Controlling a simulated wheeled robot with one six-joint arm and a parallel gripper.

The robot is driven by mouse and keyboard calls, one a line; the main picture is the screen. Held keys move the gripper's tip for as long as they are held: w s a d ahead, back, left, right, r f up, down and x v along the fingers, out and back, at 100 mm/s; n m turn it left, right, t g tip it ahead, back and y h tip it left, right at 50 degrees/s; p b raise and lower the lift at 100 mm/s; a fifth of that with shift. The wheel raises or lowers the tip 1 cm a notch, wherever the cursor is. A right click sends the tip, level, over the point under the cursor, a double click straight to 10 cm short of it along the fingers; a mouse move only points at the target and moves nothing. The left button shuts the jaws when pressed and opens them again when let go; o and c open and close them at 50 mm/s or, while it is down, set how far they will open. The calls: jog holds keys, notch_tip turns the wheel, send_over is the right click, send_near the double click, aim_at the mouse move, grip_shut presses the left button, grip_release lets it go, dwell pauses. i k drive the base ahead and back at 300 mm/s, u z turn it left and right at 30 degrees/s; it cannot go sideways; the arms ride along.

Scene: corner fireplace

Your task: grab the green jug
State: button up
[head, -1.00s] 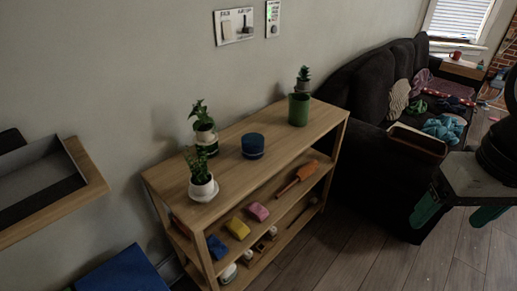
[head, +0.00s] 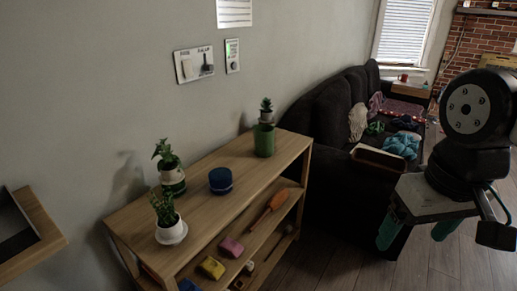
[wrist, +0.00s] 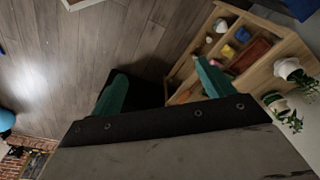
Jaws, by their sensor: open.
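The green jug (head: 264,140) is an upright green cylinder at the far right end of the wooden shelf's top, close to the wall. A small potted plant (head: 266,112) shows just above it; I cannot tell whether it stands in or behind it. My gripper (head: 417,230) is open and empty, with teal fingers pointing down, right of the shelf and apart from the jug. In the wrist view my gripper (wrist: 160,85) has its fingers spread over the floor and shelf side. I cannot make out the jug there.
The wooden shelf (head: 205,172) also carries a blue pot (head: 220,181) and two potted plants on top. Lower boards hold an orange-handled tool (head: 269,209) and sponges. A dark sofa (head: 325,110) with a tray (head: 379,158) stands behind. Floor (head: 335,265) is clear at the front right.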

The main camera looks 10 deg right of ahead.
aim_at(264, 134)
jog(key=z, duration=0.5)
jog(key=i, duration=0.65)
jog(key=z, duration=0.65)
jog(key=i, duration=1.3)
jog(key=u, duration=1.15)
jog(key=i, duration=0.5)
jog(key=u, duration=0.5)
